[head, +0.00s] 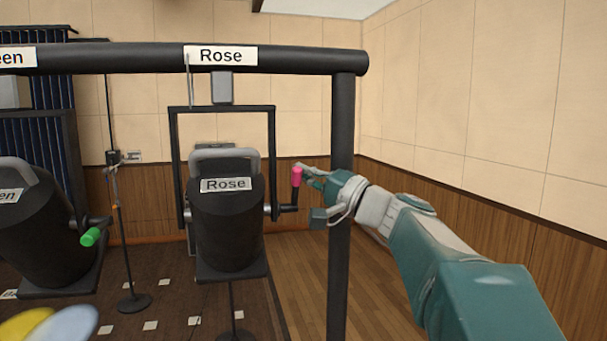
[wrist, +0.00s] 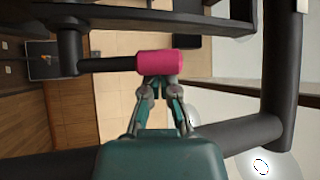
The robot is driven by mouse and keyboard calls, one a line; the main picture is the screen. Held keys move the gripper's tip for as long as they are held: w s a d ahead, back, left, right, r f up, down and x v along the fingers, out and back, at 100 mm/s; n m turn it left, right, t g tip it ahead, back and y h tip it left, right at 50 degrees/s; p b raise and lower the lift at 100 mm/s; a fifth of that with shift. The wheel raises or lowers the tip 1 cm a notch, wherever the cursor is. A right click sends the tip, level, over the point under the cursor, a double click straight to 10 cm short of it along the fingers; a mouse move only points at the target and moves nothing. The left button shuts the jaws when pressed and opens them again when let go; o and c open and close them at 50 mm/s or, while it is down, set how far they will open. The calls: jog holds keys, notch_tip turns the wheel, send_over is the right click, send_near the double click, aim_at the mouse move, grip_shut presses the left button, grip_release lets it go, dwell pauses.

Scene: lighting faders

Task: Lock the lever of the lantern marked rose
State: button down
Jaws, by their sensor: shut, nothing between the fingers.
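The lantern marked Rose (head: 228,225) is a black can with a grey handle, hung in a black yoke under the bar. Its lever (head: 287,208) sticks out on the right side and turns up to a pink knob (head: 297,177). In the wrist view the pink knob (wrist: 159,63) lies straight ahead of the fingertips. My gripper (head: 306,172) is right of the knob, its fingertips close to or touching it; which of the two I cannot tell. In the wrist view my gripper (wrist: 160,84) has its fingertips together at the knob's edge, not around it.
A black upright post (head: 341,130) stands right behind my gripper and joins the overhead bar (head: 120,57). A second lantern (head: 45,235) with a green knob (head: 91,237) hangs at the left.

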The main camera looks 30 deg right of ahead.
aim_at(297, 177)
jog(key=shift+s+f+n+y, duration=0.1)
jog(key=shift+s+n+y, duration=0.2)
jog(key=shift+s+n, duration=0.1)
jog(key=n+y, duration=0.1)
jog(key=n, duration=0.1)
jog(key=s+f+n+y, duration=0.1)
jog(key=n+y, duration=0.1)
jog(key=s+n+y, duration=0.1)
jog(key=y, duration=0.1)
jog(key=shift+s+a+f+n+t, duration=0.2)
jog(key=shift+a+f+n+t, duration=0.1)
jog(key=shift+n+t, duration=0.1)
jog(key=shift+s+a+f, duration=0.1)
jog(key=shift+s+f, duration=0.3)
jog(key=shift+f, duration=0.35)
jog(key=shift+s+f, duration=0.35)
jog(key=shift+f, duration=0.4)
jog(key=shift+s+a+f, duration=0.1)
jog(key=shift+s+f, duration=0.3)
jog(key=shift+f, duration=0.35)
jog(key=shift+f, duration=0.1)
